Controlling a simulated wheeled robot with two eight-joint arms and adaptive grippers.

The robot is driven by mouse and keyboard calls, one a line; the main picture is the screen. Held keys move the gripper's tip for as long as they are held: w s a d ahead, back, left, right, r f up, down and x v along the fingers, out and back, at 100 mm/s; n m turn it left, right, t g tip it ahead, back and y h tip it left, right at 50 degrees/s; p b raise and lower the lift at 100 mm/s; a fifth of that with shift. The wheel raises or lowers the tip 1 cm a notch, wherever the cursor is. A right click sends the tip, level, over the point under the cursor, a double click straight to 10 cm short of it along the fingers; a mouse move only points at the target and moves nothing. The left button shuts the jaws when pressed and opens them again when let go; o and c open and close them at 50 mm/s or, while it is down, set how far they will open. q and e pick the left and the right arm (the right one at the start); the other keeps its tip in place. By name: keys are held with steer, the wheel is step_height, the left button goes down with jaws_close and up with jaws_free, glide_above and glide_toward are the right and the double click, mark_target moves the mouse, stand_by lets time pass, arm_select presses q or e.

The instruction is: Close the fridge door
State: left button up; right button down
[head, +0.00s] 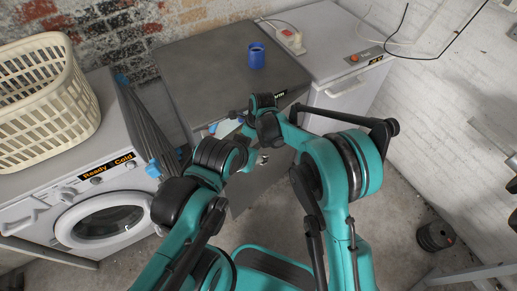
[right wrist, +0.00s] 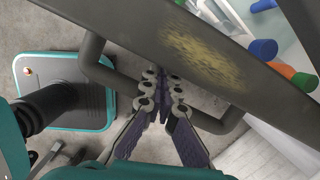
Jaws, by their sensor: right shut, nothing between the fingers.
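The dark grey fridge (head: 205,62) stands against the brick wall in the middle of the head view. Its door (head: 240,196) stands open, partly hidden behind my arms. In the right wrist view the door (right wrist: 150,32) runs as a grey slab across the top, with a scuffed yellowish patch. The dark bar handle (right wrist: 97,72) is bent out from it. My right gripper (right wrist: 163,90) is shut and empty, its fingers overlapping the handle area; I cannot tell whether they touch it.
Bottles with coloured caps (right wrist: 263,50) show beside the door. A blue mug (head: 256,57) stands on the fridge. A white chest freezer (head: 345,98) is right; a washing machine (head: 60,190) with a laundry basket (head: 48,105) is left. Floor at right is mostly clear.

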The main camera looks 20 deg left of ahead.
mark_target(238, 131)
arm_select(q)
steer(key=shift+r, duration=0.1)
arm_select(e)
steer(key=shift+w+a, duration=0.35)
steer(key=shift+a, duration=0.5)
steer(key=shift+w+a, duration=0.4)
steer(key=shift+a, duration=0.4)
steer(key=shift+w+a, duration=0.35)
steer(key=shift+a, duration=0.5)
